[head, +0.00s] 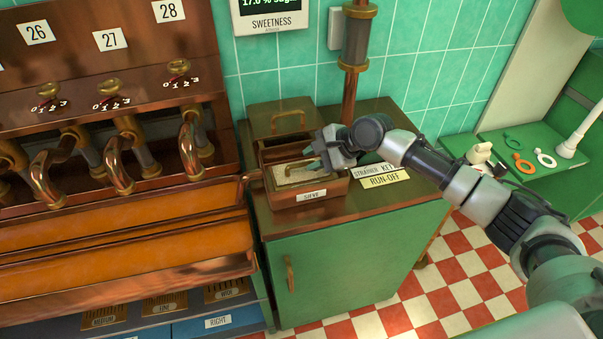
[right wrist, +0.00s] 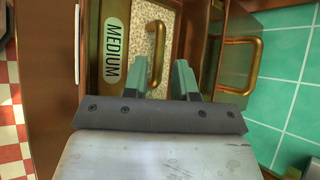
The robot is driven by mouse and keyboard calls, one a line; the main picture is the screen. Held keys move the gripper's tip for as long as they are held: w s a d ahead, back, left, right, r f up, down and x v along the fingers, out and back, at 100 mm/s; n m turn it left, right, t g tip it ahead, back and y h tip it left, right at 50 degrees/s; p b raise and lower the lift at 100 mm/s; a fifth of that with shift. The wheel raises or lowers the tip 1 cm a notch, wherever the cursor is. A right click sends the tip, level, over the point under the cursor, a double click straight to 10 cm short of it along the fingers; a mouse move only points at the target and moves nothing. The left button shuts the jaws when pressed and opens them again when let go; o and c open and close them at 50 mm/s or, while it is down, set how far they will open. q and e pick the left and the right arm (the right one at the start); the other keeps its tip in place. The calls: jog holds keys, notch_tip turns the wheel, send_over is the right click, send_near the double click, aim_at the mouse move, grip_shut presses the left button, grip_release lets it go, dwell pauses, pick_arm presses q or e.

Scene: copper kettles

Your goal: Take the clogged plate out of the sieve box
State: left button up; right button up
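The sieve box (head: 335,190), a brown box with a "SIEVE" label, stands open on the cabinet top. The plate (head: 290,176) lies inside it. In the right wrist view the plate (right wrist: 140,22) has a pale speckled face, a brass strip marked "MEDIUM" and an upright brass handle (right wrist: 157,45). My right gripper (head: 314,157) is over the box. Its two green fingers (right wrist: 161,82) are apart, with the handle in line with the gap between them. I cannot tell whether they touch it. My left gripper is not in view.
A brown lidded part with a brass handle (head: 287,116) stands just behind the box. "STRAINER KEY" and "RUN-OFF" labels (head: 385,180) are at its right. A copper pipe (head: 350,95) rises behind. Copper taps and troughs (head: 130,225) fill the left. Checkered floor (head: 440,285) shows at right.

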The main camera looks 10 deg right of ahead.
aim_at(303, 163)
jog(key=x, duration=0.3)
jog(key=shift+w+a+f, duration=0.1)
jog(key=shift+a+f, duration=0.1)
jog(key=shift+f, duration=0.15)
grip_shut()
jog(key=shift+d, duration=0.1)
jog(key=shift+r, duration=0.15)
